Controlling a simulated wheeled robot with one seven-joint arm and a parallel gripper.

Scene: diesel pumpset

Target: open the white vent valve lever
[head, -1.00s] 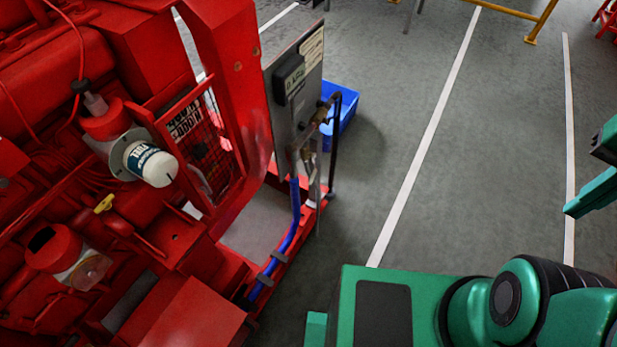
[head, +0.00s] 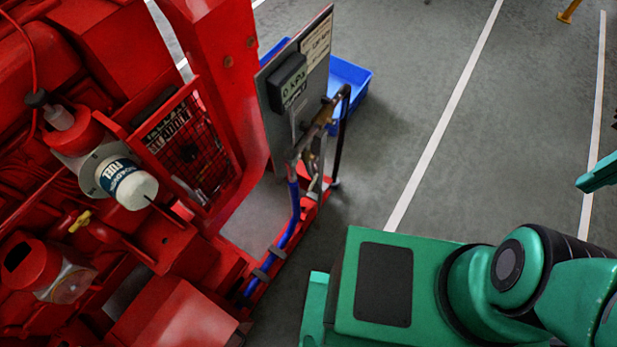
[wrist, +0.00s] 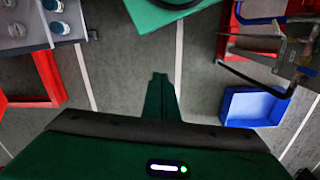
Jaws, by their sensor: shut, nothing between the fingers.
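The pumpset's gauge panel (head: 325,62) stands upright near the middle of the head view, with a dark 0 kPa readout (head: 288,82) on its face. Brass pipework (head: 322,118) with a dark hose sits on the panel's right side, and a blue hose (head: 294,215) runs down below it. I cannot clearly make out the white vent valve lever among these small parts. The panel (wrist: 301,55) and pipework (wrist: 258,50) also show at the upper right of the wrist view. My gripper (wrist: 159,77) is shut and empty, well apart from the panel, over open floor.
The red engine (head: 110,170) with a white fuel filter (head: 128,184) fills the left of the head view. A blue bin (head: 350,82) lies behind the panel. A red frame (wrist: 32,82) stands left in the wrist view.

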